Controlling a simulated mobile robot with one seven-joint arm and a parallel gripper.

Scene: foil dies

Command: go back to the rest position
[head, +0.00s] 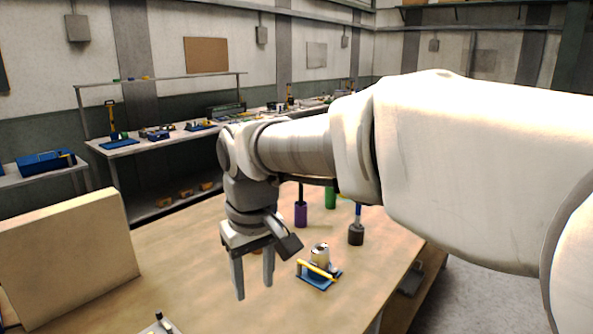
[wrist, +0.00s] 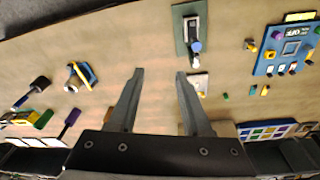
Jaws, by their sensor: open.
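My gripper (head: 254,277) hangs over the wooden workbench (head: 195,275) with its two fingers pointing down. The fingers are apart and nothing is between them. In the wrist view my gripper (wrist: 158,80) shows two spread grey fingers above bare bench top. A small blue stand with a yellow bar and a light cylinder (head: 320,255) stands right of the gripper; it also shows in the wrist view (wrist: 80,76). My arm crosses the right half of the head view and hides part of the bench behind it.
A purple-based tool (head: 301,214), a green one (head: 330,198) and a dark-based one (head: 356,234) stand behind the blue stand. A tan upright board (head: 65,255) stands at left. In the wrist view, a green plate with a device (wrist: 192,38) and a blue panel (wrist: 289,48) lie right.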

